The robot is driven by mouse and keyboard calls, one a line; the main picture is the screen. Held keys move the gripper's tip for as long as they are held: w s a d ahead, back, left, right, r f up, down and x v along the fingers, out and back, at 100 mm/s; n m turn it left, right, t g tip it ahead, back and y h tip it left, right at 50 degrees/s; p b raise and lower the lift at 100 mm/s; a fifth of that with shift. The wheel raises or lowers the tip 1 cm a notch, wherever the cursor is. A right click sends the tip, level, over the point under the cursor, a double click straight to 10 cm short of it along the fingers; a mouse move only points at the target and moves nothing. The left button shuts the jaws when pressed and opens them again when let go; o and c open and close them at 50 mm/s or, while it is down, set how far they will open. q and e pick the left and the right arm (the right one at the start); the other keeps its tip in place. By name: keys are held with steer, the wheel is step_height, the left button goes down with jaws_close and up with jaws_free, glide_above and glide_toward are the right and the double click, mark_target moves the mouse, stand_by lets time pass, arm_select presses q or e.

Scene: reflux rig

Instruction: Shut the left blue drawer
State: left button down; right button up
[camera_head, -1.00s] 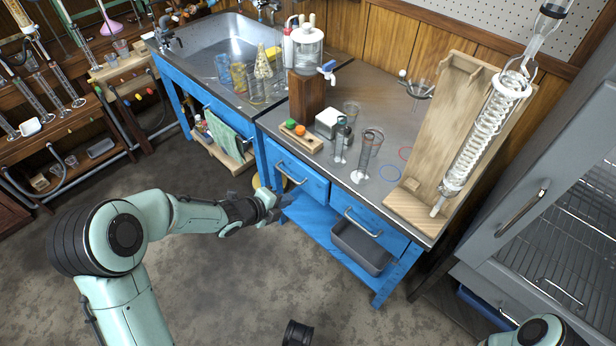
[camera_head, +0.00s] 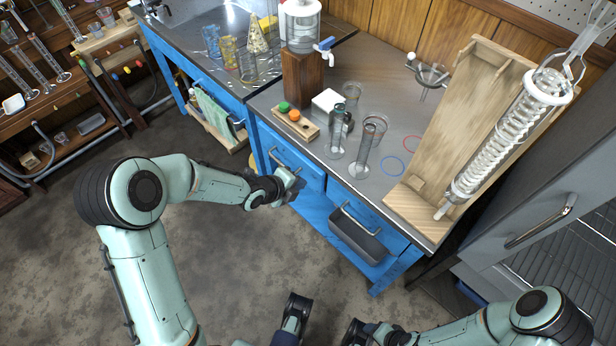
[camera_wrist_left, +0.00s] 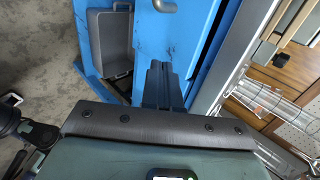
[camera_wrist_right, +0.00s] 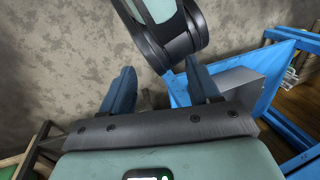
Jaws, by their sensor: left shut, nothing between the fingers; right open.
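The left blue drawer (camera_head: 303,169) is under the grey worktop, with a metal bar handle (camera_head: 285,160). Its front looks nearly in line with the bench; a narrow dark gap shows beside the blue panel in the left wrist view (camera_wrist_left: 182,30). My left gripper (camera_head: 297,180) is shut and empty, its tips at the drawer front below the handle. In the left wrist view its fingers (camera_wrist_left: 158,75) overlap the blue front; I cannot tell whether they touch. My right gripper (camera_wrist_right: 162,88) is open and empty, over the floor away from the drawer.
The right blue drawer (camera_head: 375,218) is beside it, above a grey bin (camera_head: 357,240) on the lower shelf. Glass cylinders (camera_head: 368,150) and a wooden stand (camera_head: 455,120) are on the worktop. A grey cabinet (camera_head: 540,190) stands at the right. The floor in front is clear.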

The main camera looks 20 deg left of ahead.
mark_target(315, 174)
arm_select(q)
steer(key=shift+w+d+r, duration=0.1)
steer(key=shift+w+d, duration=0.15)
steer(key=shift+w, duration=0.35)
steer(key=shift+w+d+r, duration=0.1)
steer(key=shift+w+d, duration=0.1)
steer(key=shift+w, duration=0.35)
steer(key=shift+w+d, duration=0.25)
steer(key=shift+w, duration=0.35)
arm_select(e)
steer(key=shift+w+d+f, duration=0.15)
steer(key=shift+w+f, duration=0.1)
steer(key=shift+w, duration=0.15)
